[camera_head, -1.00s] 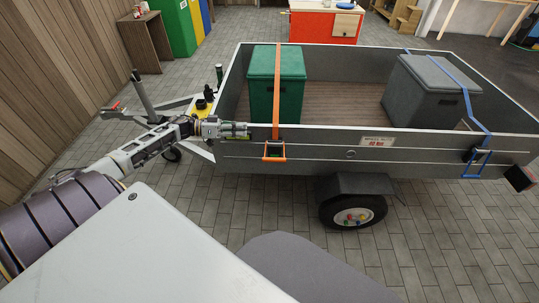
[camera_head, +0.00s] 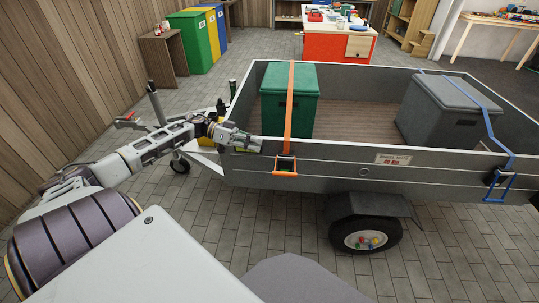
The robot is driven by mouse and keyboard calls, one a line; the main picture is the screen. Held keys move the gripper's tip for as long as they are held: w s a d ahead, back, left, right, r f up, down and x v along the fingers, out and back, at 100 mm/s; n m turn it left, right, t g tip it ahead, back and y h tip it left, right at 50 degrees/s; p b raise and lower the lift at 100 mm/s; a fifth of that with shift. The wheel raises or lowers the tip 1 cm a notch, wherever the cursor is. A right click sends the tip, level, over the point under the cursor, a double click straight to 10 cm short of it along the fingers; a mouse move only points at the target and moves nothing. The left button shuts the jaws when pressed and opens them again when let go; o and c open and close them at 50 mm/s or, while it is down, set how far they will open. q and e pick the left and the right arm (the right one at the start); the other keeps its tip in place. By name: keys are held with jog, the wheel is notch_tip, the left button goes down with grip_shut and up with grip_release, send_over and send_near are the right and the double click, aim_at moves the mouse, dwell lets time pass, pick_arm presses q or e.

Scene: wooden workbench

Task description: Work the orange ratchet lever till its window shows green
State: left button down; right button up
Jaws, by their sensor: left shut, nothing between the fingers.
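The orange ratchet lever (camera_head: 285,166) hangs on the near side wall of a grey trailer, at the lower end of an orange strap (camera_head: 290,105). The strap runs over a green box (camera_head: 304,100) inside the trailer. The ratchet's window is too small to read, so its colour does not show. My left gripper (camera_head: 256,143) is at the trailer's front left corner, left of the lever and apart from it. Its fingers are shut and empty. My right gripper is out of view.
A blue ratchet (camera_head: 497,185) with a blue strap holds a grey box (camera_head: 447,112) at the right. The trailer wall (camera_head: 340,175) carries a small sign. A trailer wheel (camera_head: 365,236) stands below. The paved floor in front is open.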

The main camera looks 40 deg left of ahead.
pick_arm(q)
jog(key=w+d+f+b, duration=0.2)
jog(key=d+f+b, duration=0.2)
jog(key=d, duration=0.5)
jog(key=shift+w+d+f+b, duration=0.3)
jog(key=shift+w+f, duration=0.05)
jog(key=shift+f, duration=0.55)
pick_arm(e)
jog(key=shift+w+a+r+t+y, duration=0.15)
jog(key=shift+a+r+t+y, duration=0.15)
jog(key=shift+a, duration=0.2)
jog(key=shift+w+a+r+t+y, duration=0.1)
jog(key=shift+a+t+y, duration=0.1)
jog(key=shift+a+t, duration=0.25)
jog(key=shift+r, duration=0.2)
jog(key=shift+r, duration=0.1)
pick_arm(q)
jog(key=shift+s+d+f+p, duration=0.1)
jog(key=shift+s+f+p, duration=0.15)
jog(key=shift+p, duration=0.3)
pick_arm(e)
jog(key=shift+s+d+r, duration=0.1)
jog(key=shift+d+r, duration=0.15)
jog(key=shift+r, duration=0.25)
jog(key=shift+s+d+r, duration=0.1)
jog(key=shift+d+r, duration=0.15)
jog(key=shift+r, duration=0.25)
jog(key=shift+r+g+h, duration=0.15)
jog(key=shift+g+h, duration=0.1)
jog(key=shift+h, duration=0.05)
